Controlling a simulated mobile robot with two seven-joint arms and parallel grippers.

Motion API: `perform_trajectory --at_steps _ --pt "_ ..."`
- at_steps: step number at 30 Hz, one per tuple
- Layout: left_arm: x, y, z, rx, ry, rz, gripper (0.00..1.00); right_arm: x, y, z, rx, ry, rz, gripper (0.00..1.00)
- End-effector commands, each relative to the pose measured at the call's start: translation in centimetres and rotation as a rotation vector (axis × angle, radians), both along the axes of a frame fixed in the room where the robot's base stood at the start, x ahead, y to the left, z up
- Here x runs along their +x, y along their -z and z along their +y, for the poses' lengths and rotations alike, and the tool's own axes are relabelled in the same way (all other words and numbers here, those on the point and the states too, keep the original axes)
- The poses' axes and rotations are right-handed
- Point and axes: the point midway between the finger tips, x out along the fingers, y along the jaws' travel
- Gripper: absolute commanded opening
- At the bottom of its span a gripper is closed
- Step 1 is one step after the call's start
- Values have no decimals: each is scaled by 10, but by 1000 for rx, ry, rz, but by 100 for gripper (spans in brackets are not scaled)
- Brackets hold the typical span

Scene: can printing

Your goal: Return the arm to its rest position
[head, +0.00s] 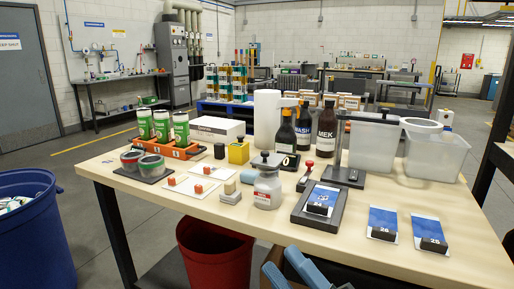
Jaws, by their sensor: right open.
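My right gripper (285,261) is at the bottom edge of the head view, in front of the table's front edge and below the tabletop (330,243). Its two blue-grey fingers are apart, with nothing seen between them. The rest of my right arm is mostly cut off by the frame. My left gripper is not in view. A steel-topped jar (267,187) and a black-framed plate with a blue card (320,203) stand on the table beyond the right gripper, apart from it.
Green cans (181,131) stand in an orange holder at the table's left. Dark bottles (326,133) and clear bins (436,155) stand at the back. Blue cards (383,221) lie front right. A red bin (214,255) is under the table; a blue bin (25,235) is at left.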

Motion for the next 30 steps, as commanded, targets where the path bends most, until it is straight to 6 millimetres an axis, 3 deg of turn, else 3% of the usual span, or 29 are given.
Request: perform_trajectory --at_steps 3,6,12,18,20,22,30 --pt "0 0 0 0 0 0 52 3 60 -31 232 12 455 44" --pt "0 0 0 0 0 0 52 -4 104 -50 406 29 751 44" --pt "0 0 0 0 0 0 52 -34 172 -76 678 82 1153 44" --pt "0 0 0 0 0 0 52 -73 222 -92 911 150 1446 44" --pt "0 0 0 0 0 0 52 -87 235 -96 980 175 1525 44" --pt "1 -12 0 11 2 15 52 -83 221 -95 968 182 1530 44" --pt "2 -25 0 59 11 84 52 -81 207 -95 919 245 1581 44"
